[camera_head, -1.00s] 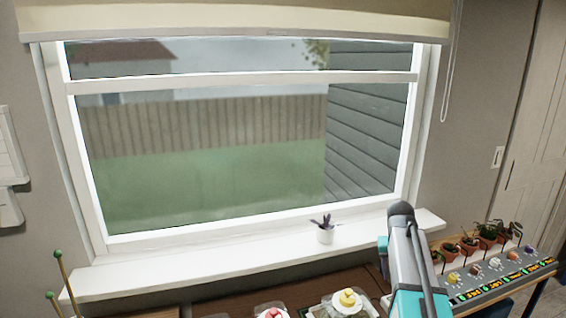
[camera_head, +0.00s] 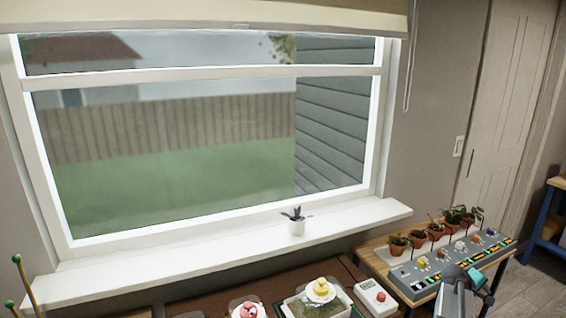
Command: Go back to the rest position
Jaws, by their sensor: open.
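Part of my own arm (camera_head: 456,298), grey with teal pieces, rises from the bottom edge at the lower right. It stands in front of the near side of the grey control panel. I cannot make out any gripper fingers; they are hidden or outside the picture.
Several terracotta pots sit behind the grey panel (camera_head: 436,262) with coloured knobs. A white box with a red button (camera_head: 376,298), a tray (camera_head: 338,304) and yellow (camera_head: 320,287) and pink (camera_head: 248,311) items line the lower edge.

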